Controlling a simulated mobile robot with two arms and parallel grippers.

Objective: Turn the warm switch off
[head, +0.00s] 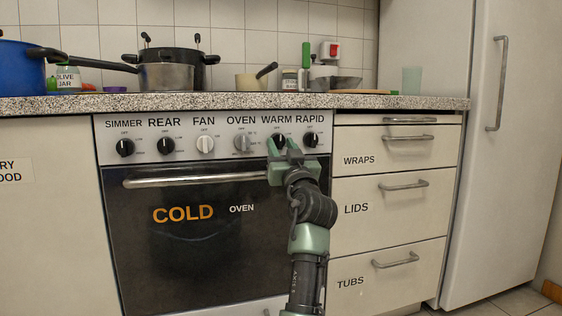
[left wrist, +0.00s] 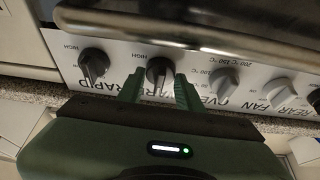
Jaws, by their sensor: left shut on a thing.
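The warm switch (head: 279,139) is a dark round knob under the WARM label on the pale panel above the oven door, second from the right in the row. My left gripper (head: 283,147) has its green fingers at this knob, one on each side. In the left wrist view, which is upside down, the fingers (left wrist: 158,88) close around the warm switch (left wrist: 158,68). The fingers partly cover the knob, so its exact setting is hard to read. My right gripper is not in view.
The dark rapid knob (head: 311,140) is close on the right and the grey oven knob (head: 242,143) close on the left. The oven door handle (head: 185,180) runs below. Pots, including a black pot (head: 185,56), stand on the speckled counter (head: 230,101) above.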

